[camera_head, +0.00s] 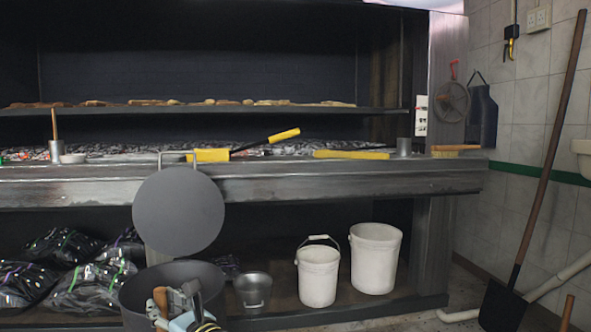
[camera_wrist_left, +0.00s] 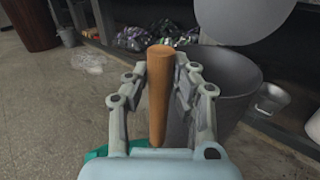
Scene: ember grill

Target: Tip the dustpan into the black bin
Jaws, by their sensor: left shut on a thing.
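The black bin (camera_head: 128,290) stands open on the floor at the lower left of the head view. Its dark wall also shows right of the fingers in the left wrist view (camera_wrist_left: 235,75). My left gripper (camera_head: 176,300) is in front of the bin's opening in the head view. In the left wrist view my left gripper (camera_wrist_left: 162,78) is shut on a wooden handle (camera_wrist_left: 158,100), apparently the dustpan's. A teal-green edge (camera_wrist_left: 97,153) shows under the gripper, perhaps the dustpan's pan; most of it is hidden. Whether it holds anything cannot be seen. My right gripper is not in view.
Plastic-wrapped bags (camera_head: 90,290) lie left. The grill counter (camera_head: 330,180) runs above. A shovel (camera_head: 503,303) leans right.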

